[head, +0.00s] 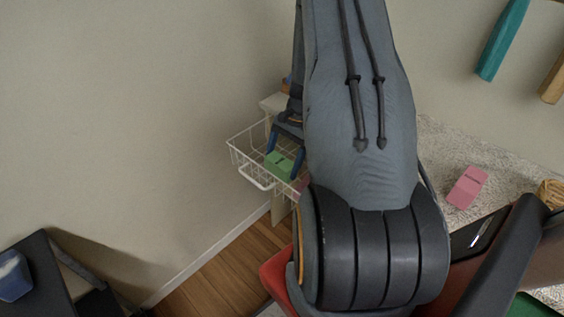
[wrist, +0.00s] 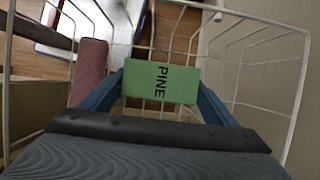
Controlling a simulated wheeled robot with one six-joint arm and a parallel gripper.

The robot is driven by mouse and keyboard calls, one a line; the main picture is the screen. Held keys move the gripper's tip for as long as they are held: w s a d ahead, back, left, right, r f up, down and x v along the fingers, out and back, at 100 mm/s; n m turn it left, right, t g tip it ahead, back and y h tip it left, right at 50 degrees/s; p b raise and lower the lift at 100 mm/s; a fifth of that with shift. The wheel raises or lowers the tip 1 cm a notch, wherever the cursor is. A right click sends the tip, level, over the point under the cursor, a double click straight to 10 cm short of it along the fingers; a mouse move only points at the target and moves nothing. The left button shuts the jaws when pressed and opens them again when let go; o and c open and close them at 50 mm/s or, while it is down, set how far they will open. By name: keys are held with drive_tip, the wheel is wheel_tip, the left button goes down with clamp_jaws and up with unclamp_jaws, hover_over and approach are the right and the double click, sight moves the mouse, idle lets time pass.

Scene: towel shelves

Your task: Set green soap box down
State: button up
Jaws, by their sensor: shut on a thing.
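The green soap box (wrist: 160,82), marked "PINE", sits between the blue fingers of my gripper (wrist: 161,92) in the wrist view. The gripper is shut on it. In the head view the green box (head: 279,163) is inside the white wire basket (head: 236,150), with my gripper (head: 285,160) reaching in from above. I cannot tell whether the box touches the basket floor. The wire basket (wrist: 262,18) surrounds the box in the wrist view.
A dusty red block (wrist: 91,66) is in the basket left of the green box. A pink box (head: 467,187) lies on the speckled counter (head: 440,150) at right. Teal (head: 502,40) and tan (head: 553,80) items hang on the wall. A wall stands close left of the basket.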

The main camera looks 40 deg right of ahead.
drive_tip(key=shift+f, duration=0.2)
drive_tip(key=o, duration=1.2)
drive_tip(key=shift+r, duration=0.1)
drive_tip(key=s+b+v, duration=0.1)
drive_tip(key=b+v, duration=0.2)
drive_tip(key=v, duration=0.9)
drive_tip(key=a+r+n+h, duration=0.15)
drive_tip(key=a+n, duration=0.25)
drive_tip(key=a, duration=0.4)
drive_tip(key=a+r+n+h, duration=0.1)
drive_tip(key=a+r+n, duration=0.2)
drive_tip(key=a, duration=0.5)
drive_tip(key=s+a+r+n+t+h, duration=0.1)
drive_tip(key=s+a+n+h, duration=0.1)
drive_tip(key=s+a+n, duration=0.7)
drive_tip(key=shift+s+a+r, duration=0.25)
drive_tip(key=shift+s+a, duration=0.05)
drive_tip(key=shift+a, duration=1.6)
